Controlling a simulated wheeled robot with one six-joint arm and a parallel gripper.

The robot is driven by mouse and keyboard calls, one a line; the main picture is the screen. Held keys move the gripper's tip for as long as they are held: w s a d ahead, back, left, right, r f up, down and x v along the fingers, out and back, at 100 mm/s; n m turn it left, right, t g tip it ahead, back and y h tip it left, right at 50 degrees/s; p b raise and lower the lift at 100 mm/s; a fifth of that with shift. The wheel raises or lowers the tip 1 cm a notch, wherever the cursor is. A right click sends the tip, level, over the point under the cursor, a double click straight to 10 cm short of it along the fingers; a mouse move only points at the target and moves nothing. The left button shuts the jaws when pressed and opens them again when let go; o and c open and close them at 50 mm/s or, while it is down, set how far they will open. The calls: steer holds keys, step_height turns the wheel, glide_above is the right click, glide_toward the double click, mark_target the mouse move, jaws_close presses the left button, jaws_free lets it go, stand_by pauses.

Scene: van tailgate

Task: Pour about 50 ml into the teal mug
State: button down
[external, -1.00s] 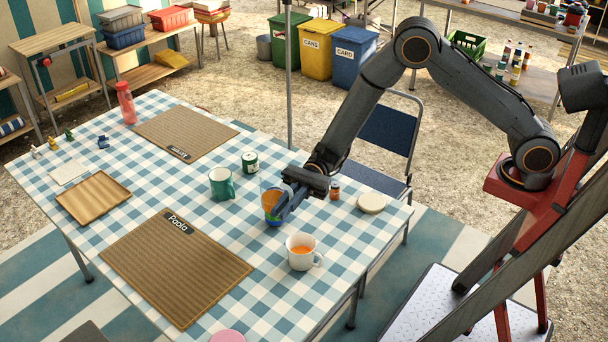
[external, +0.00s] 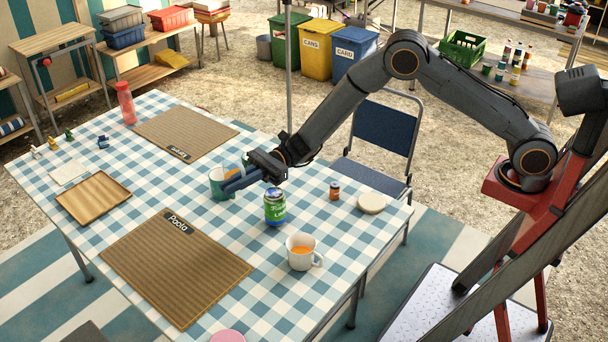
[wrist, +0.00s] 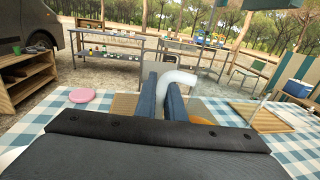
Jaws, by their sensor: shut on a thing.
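The teal mug (external: 214,182) stands on the checked table, partly covered by my gripper (external: 229,186) in the external view. My gripper (wrist: 172,95) is shut on the pale curved handle (wrist: 178,79) of a mostly hidden vessel, which seems to be a clear jug. A patch of orange (wrist: 203,122) beside the fingers looks like its liquid; a little orange (external: 245,159) also shows behind the gripper in the external view. The vessel is at or just beside the mug. I cannot tell its tilt, whether it flows, or the level in the mug.
A lime-labelled can (external: 275,208) stands upright close to my gripper. A white mug with orange drink (external: 301,251), a small brown jar (external: 335,190) and a round pale disc (external: 371,203) are to the right. A brown placemat (external: 175,268) lies in front.

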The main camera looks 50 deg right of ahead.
mark_target(225, 176)
steer(key=shift+f, duration=1.4)
steer(key=shift+w+m, duration=0.1)
steer(key=shift+m, duration=0.2)
steer(key=w+d+m, duration=0.1)
steer(key=w+m, duration=0.1)
steer(key=m, duration=0.1)
steer(key=w+m+t+y+b, duration=0.1)
steer(key=w+m, duration=0.1)
steer(key=m, duration=0.2)
steer(key=w+d+m, duration=0.1)
steer(key=w+m, duration=0.2)
steer(key=shift+d+r+m+t+b, duration=0.2)
steer(key=shift+d+m+t+b, duration=0.1)
steer(key=shift+d+t, duration=0.1)
steer(key=shift+w+d+r+m+y+p, duration=0.15)
steer(key=shift+w+r+m, duration=0.15)
steer(key=shift+m, duration=0.3)
steer(key=shift+w+r+m+y+p, duration=0.15)
steer(key=shift+w+r+m, duration=0.15)
steer(key=shift+m, duration=0.3)
steer(key=shift+w+d+r+m+t, duration=0.15)
steer(key=shift+w+r+m+t, duration=0.3)
steer(key=shift+m, duration=0.25)
steer(key=shift+w+d+r+m+t+b, duration=0.25)
steer(key=shift+w+r+m, duration=0.2)
steer(key=shift+w+m, duration=0.35)
steer(key=shift+w+d+r+m+t+b, duration=0.1)
steer(key=shift+w+d+r+m+t, duration=0.2)
steer(key=shift+w+m, duration=0.45)
